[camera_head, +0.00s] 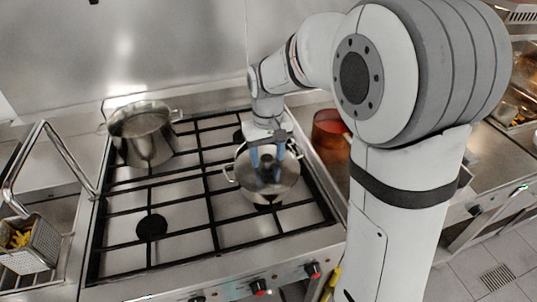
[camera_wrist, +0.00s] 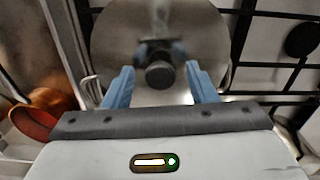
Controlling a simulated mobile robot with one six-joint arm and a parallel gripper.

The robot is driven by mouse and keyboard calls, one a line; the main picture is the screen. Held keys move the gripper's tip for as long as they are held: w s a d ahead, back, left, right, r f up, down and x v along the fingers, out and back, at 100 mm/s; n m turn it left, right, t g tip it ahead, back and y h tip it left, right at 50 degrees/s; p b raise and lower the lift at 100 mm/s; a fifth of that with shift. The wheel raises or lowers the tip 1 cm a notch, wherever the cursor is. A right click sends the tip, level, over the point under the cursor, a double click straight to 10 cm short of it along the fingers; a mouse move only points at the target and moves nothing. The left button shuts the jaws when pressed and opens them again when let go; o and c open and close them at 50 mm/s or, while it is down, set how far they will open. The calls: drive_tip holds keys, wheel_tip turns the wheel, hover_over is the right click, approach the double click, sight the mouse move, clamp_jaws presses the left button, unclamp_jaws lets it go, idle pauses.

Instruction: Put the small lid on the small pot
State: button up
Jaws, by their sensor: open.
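The small pot (camera_head: 268,196) stands on the right side of the stove grate, with a loop handle (camera_wrist: 90,88) showing in the wrist view. The small lid (camera_wrist: 112,38) is a round steel disc with a black knob (camera_wrist: 159,74). It lies over the pot's mouth; the frames do not show clearly whether its rim sits evenly. My gripper (camera_head: 267,160) is above the lid, its blue fingers pointing down. In the wrist view my gripper (camera_wrist: 160,88) is open, with one finger on each side of the knob and gaps between.
A larger steel pot (camera_head: 147,150) stands at the back left of the stove (camera_head: 185,215). A copper-coloured pot (camera_head: 331,142) is just right of the stove. A fry basket (camera_head: 30,243) with yellow food is at the left. The front left of the grate is free.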

sight(268, 158)
wheel_tip(268, 158, up, 11)
drive_tip(key=s+d+f+m+t, duration=0.1)
drive_tip(key=s+d+f, duration=0.2)
drive_tip(key=s, duration=0.6)
drive_tip(key=s+d+f+m+t, duration=0.2)
drive_tip(key=s+d+f, duration=0.1)
drive_tip(key=s+d, duration=0.4)
drive_tip(key=s, duration=0.3)
drive_tip(key=shift+f+b, duration=0.2)
drive_tip(key=shift+b, duration=0.2)
